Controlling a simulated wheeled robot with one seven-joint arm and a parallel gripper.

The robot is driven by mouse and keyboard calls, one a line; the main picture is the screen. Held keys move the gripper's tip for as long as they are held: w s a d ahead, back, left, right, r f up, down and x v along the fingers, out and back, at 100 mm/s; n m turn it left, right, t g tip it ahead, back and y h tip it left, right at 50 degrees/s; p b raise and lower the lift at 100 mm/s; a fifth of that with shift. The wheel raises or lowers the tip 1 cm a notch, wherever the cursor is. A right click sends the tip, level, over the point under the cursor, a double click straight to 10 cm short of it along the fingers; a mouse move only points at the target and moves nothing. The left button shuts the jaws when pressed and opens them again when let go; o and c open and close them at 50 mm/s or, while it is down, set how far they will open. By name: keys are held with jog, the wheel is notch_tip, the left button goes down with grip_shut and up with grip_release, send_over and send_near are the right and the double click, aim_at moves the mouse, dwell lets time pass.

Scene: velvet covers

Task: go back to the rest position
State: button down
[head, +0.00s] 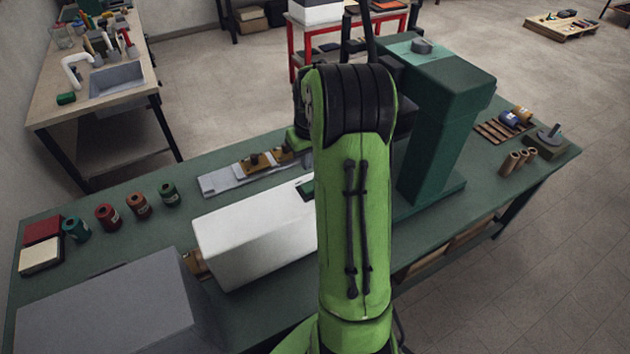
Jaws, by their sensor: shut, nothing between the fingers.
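My green arm rises through the middle of the head view and bends at a black joint near the top. My gripper is not visible; the far end of the arm is hidden behind my own links. The arm stands in front of a green workbench (250,160), between a white box-shaped block (255,235) on its left and a tall dark green machine (440,120) on its right.
Several coloured rolls (107,217) stand on the bench's left, near a red box (42,232) and a grey box (110,310). A metal rail (225,181) lies behind the white block. Brown tubes (515,162) lie at right. Floor is open beyond.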

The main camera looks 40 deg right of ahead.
jog(key=shift+f, duration=0.1)
jog(key=s+a+r+n+t+b, duration=0.1)
jog(key=s+a+r, duration=0.3)
jog(key=a, duration=0.5)
jog(key=s+a+r+n+t+b, duration=0.1)
jog(key=s+a+r, duration=0.2)
jog(key=a+r, duration=0.45)
jog(key=s+a+f+n+t+b, duration=0.1)
jog(key=s+a+f, duration=0.1)
jog(key=s+a, duration=0.7)
jog(key=s, duration=0.4)
jog(key=shift+a+f+t+b, duration=0.2)
jog(key=shift+a+t+b, duration=0.15)
jog(key=shift+t, duration=0.05)
